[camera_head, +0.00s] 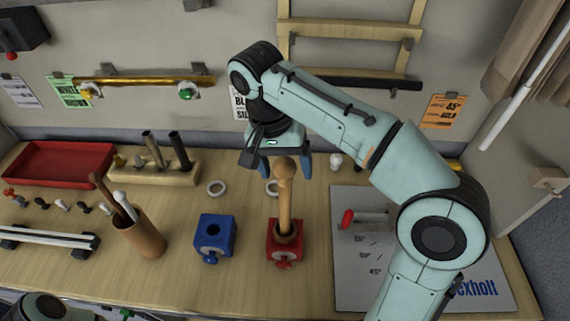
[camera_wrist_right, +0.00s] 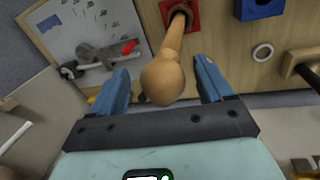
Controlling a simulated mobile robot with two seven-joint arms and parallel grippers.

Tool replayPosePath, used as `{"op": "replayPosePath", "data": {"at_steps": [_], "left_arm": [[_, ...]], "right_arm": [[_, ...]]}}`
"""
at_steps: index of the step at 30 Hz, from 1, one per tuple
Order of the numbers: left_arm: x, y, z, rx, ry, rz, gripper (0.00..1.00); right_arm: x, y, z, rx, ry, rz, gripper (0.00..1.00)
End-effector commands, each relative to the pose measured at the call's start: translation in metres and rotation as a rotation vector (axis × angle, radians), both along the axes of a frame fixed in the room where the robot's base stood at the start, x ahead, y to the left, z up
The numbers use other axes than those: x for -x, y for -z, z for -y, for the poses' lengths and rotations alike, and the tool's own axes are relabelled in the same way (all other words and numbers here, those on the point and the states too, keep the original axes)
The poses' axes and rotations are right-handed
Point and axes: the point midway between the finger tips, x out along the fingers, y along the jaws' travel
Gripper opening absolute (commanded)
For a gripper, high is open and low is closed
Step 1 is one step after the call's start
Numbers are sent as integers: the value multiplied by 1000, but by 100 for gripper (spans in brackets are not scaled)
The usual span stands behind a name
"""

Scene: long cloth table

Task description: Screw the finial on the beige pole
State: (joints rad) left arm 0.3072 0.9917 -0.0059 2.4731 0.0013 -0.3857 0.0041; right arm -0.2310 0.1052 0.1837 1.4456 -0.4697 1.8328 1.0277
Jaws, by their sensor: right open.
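The beige pole (camera_head: 285,208) stands upright in the red holder block (camera_head: 285,254) on the wooden table. A rounded beige finial (camera_head: 284,168) is at its top end, and I see no gap between them. My right gripper (camera_head: 284,172) is open at the height of the finial, fingers pointing down. In the right wrist view the finial (camera_wrist_right: 163,84) lies between the two blue fingers (camera_wrist_right: 160,78), with space on both sides. The pole (camera_wrist_right: 174,38) leads from it down to the red block (camera_wrist_right: 180,14). My left gripper is not in view.
A blue holder block (camera_head: 214,236) stands left of the red one. Further left are a brown cup of rods (camera_head: 138,235), a wooden stand with dark poles (camera_head: 155,172) and a red tray (camera_head: 60,162). A grey board with tools (camera_head: 350,270) lies to the right.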

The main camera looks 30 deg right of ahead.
Motion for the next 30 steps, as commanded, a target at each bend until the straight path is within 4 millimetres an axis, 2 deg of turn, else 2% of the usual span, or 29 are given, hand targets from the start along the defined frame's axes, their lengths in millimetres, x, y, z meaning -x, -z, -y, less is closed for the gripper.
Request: {"op": "replayPosePath", "data": {"at_steps": [8, 11, 30], "left_arm": [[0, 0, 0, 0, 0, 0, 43], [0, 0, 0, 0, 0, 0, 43], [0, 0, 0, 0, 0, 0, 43]], "right_arm": [[-1, 0, 0, 0, -4, -1, 80], [-1, 0, 0, 0, -68, 0, 80], [0, 0, 1, 2, -1120, 1, 80]]}}
